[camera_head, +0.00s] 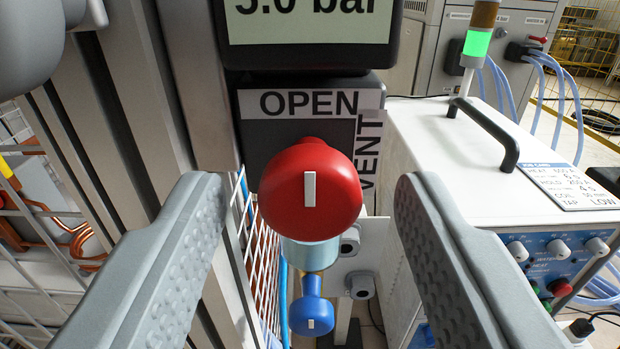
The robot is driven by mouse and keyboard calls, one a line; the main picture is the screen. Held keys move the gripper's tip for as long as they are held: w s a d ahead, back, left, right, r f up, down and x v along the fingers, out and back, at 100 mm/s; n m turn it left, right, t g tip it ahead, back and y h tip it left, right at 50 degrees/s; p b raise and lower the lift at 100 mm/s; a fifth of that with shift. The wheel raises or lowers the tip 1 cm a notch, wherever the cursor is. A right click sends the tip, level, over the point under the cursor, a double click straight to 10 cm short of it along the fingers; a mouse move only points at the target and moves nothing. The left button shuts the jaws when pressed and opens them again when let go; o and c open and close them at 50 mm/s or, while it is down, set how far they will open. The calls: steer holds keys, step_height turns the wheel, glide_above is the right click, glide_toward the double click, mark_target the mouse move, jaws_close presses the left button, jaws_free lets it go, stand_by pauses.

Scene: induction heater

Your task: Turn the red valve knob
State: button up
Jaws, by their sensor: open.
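The red valve knob (325,205) is in the middle of the view, round, with a white mark standing vertical on its face. The mark points up at the "OPEN" label (285,103) above it; a "VENT" label (369,150) runs down the right side. My gripper (308,215) is open, with one grey padded finger on each side of the knob. Gaps show between both fingers and the knob, so neither appears to touch it. I cannot tell exactly how deep the fingertips reach.
A smaller blue knob (312,310) sits just below the red one. A display (308,20) reading "bar" is above. A white heater cabinet (470,170) with a black handle (487,135) stands at right. White mesh (262,270) and copper tubing (85,240) are at left.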

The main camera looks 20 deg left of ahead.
steer(key=c, duration=1)
steer(key=shift+o, duration=0.2)
steer(key=shift+m, duration=0.3)
steer(key=m, duration=1.3)
steer(key=shift+m, duration=2.2)
